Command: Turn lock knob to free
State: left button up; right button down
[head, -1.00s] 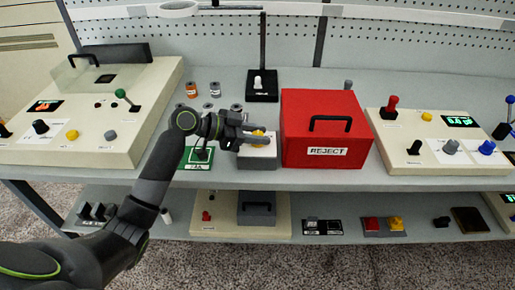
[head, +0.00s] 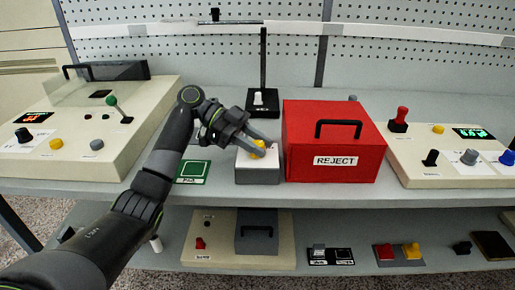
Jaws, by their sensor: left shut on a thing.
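A yellow knob (head: 258,149) sits on top of a small box with a white top and grey sides (head: 257,170), in the middle of the bench. My left gripper (head: 261,146) reaches in from the left and is shut on the yellow knob, its fingers partly covering it. Any mark showing the knob's lock or free position is too small or hidden to read. My right gripper is not in view.
A red REJECT box (head: 334,142) stands close on the right of the knob box. A green pad (head: 193,172) lies to its left, and a black stand (head: 263,101) is behind. Control panels flank the bench at left (head: 75,150) and right (head: 458,180).

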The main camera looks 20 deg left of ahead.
pick_arm(q)
jog(key=shift+f, duration=0.1)
dwell(0.3)
jog(key=o, duration=1)
jog(key=shift+c, duration=0.2)
jog(key=p+v, duration=1.7)
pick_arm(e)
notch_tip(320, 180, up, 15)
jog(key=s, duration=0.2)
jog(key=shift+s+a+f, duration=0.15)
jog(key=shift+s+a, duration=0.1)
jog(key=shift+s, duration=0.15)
pick_arm(q)
jog(key=shift+w+a, duration=0.1)
